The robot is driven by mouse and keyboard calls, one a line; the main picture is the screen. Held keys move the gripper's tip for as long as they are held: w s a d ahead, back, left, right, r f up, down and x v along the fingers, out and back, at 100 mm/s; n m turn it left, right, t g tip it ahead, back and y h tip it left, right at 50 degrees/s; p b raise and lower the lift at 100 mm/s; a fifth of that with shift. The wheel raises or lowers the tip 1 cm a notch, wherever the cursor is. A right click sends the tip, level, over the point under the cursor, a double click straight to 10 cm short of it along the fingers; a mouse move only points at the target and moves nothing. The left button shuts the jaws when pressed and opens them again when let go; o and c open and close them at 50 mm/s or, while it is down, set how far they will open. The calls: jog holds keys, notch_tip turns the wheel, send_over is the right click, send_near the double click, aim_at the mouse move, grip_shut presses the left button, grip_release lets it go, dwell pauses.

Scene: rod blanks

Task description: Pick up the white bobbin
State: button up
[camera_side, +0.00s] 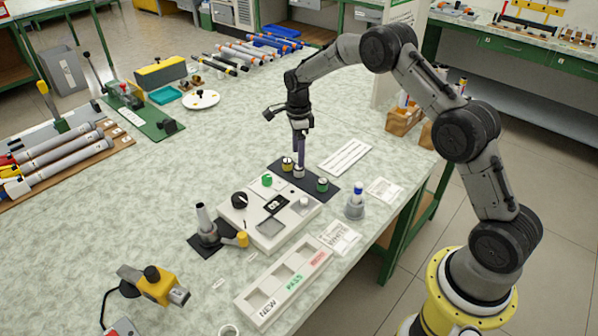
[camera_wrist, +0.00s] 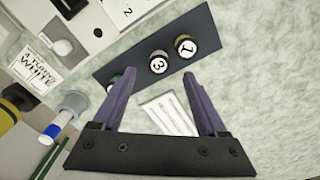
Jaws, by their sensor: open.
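The white bobbin (camera_side: 299,172) stands on a dark mat between a yellow bobbin (camera_side: 287,163) and a green bobbin (camera_side: 322,185). In the wrist view the white bobbin (camera_wrist: 158,63) shows a face marked 3, and the yellow-rimmed bobbin (camera_wrist: 185,46) is marked 1. The green bobbin (camera_wrist: 114,82) is partly hidden by the left finger. My gripper (camera_side: 300,160) points down above the white bobbin. In the wrist view my gripper (camera_wrist: 159,76) is open and empty, with the white bobbin just beyond the gap between its fingertips. Whether they touch it, I cannot tell.
The dark mat (camera_wrist: 120,65) lies beside a light grey box (camera_side: 262,232) with a black knob. A labelled tray (camera_side: 284,284) lies in front. A white printed strip (camera_side: 345,156) lies behind the mat.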

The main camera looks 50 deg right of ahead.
aim_at(299, 171)
jog(key=shift+s+f, duration=0.1)
jog(key=shift+f, duration=3)
grip_shut()
